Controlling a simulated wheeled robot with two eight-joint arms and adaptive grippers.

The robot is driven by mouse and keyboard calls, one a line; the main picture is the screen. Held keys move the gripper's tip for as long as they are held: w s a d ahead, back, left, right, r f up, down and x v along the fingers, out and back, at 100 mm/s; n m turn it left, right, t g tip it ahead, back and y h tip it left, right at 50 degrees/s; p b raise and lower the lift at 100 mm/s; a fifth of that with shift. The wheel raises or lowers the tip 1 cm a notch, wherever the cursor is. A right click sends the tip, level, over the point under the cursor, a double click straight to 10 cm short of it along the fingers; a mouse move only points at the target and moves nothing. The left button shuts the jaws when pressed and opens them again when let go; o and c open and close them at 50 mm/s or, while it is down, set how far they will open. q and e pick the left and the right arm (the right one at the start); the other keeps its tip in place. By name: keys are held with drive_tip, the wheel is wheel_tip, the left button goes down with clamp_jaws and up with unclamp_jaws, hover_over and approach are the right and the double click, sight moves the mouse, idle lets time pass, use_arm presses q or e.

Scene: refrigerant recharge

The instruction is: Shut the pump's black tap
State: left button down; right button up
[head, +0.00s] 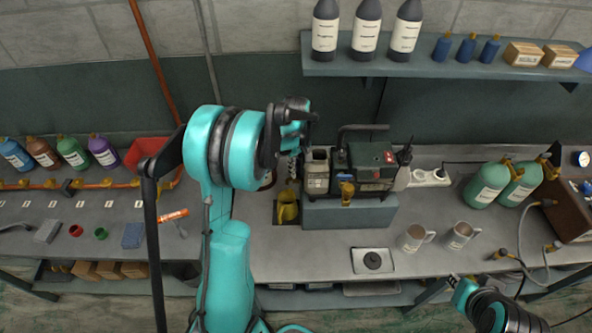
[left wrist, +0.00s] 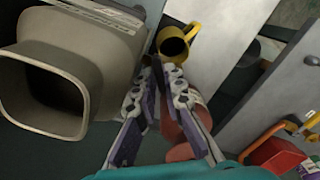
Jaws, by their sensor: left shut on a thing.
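The pump (head: 370,165) is a dark green and black unit with a handle on top, on a blue-grey block. A beige square-mouthed part (head: 317,170) is at its left end and fills the left of the left wrist view (left wrist: 110,55). My left gripper (head: 292,152) is beside this part, fingers pointing down. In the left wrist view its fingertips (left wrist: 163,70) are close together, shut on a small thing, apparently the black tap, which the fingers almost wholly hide. My right gripper (head: 463,292) is at the lower right, away from the pump; its fingers are unclear.
A yellow jug (head: 287,211) stands just below the left fingertips. A reddish-brown object (left wrist: 182,135) shows behind the fingers. Two mugs (head: 412,238) and a small plate (head: 372,261) are in front of the pump. Green bottles (head: 488,185) stand at the right; a bottle shelf (head: 430,68) hangs above.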

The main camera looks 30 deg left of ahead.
use_arm(q)
drive_tip(key=shift+m, duration=0.3)
drive_tip(key=shift+m+b, duration=0.4)
drive_tip(key=shift+m, duration=1.1)
drive_tip(key=shift+m+b, duration=0.4)
drive_tip(key=shift+m, duration=0.8)
drive_tip(key=c, duration=1.5)
unclamp_jaws()
drive_tip(key=shift+c, duration=0.2)
drive_tip(key=shift+a, duration=0.1)
